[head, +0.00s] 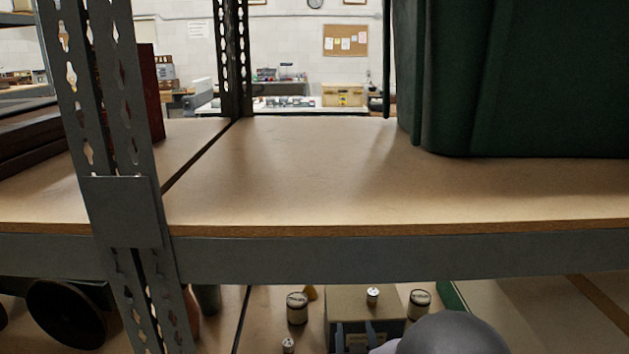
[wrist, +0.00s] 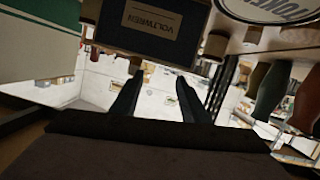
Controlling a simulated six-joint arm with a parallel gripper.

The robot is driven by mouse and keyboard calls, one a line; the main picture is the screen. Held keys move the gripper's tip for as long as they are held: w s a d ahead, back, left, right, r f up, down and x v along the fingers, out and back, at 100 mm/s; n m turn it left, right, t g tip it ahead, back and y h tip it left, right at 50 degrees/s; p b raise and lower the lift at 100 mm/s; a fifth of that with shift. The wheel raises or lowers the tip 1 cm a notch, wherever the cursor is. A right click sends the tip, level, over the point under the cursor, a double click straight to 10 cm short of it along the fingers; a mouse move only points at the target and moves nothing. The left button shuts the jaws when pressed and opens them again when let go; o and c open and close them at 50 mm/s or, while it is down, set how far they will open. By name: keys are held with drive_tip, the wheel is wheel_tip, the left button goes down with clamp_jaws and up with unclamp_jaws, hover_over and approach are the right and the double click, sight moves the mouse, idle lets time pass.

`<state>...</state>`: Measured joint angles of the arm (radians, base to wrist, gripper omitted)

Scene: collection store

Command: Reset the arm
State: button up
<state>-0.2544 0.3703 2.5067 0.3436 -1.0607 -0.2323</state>
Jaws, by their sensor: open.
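My gripper (head: 354,328) shows low in the head view, below the front beam of the upper shelf. Its two fingers stand apart with nothing between them. In the wrist view the fingers (wrist: 159,80) are also spread and empty, with the bright room behind. A grey-beige box (head: 365,298) stands on the lower shelf behind the fingers in the head view. In the wrist view a dark box with a VOLTWREN label (wrist: 152,26) is at the top, apart from the fingers. The rest of my arm is mostly out of view.
The upper shelf board (head: 290,180) is clear in the middle. A large green bin (head: 520,80) stands on its right. A grey perforated post (head: 117,130) rises at left. Small jars (head: 297,308) (head: 420,304) flank the beige box below. A dark round wheel (head: 66,313) is at lower left.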

drive_tip(key=s+a+n+g+y+p, duration=0.1)
drive_tip(key=s+n+g, duration=0.1)
drive_tip(key=s, duration=0.1)
drive_tip(key=s+a+n+g+p, duration=0.2)
drive_tip(key=s, duration=0.1)
drive_tip(key=s+a+n+g+y+p, duration=0.1)
drive_tip(key=s+n+g+p, duration=0.1)
drive_tip(key=s+n+g, duration=0.1)
drive_tip(key=shift+s+a+f+y, duration=0.25)
drive_tip(key=shift+s+a+y, duration=0.05)
drive_tip(key=shift+s+a, duration=0.05)
drive_tip(key=s+d+f+m+g+h+b, duration=0.1)
drive_tip(key=s+d+f+m+g+b, duration=0.35)
drive_tip(key=s, duration=0.45)
drive_tip(key=s+d+f+m+g+h+b, duration=0.1)
drive_tip(key=s+d+f+m+g+b, duration=0.3)
drive_tip(key=s+d+f+b, duration=0.3)
wheel_tip(320, 180, up, 19)
drive_tip(key=s+a+p, duration=0.1)
drive_tip(key=p, duration=1.8)
drive_tip(key=shift+a+p, duration=0.3)
drive_tip(key=shift+a, duration=0.05)
drive_tip(key=shift+o, duration=0.6)
drive_tip(key=shift+n+t, duration=0.25)
drive_tip(key=shift+f, duration=0.15)
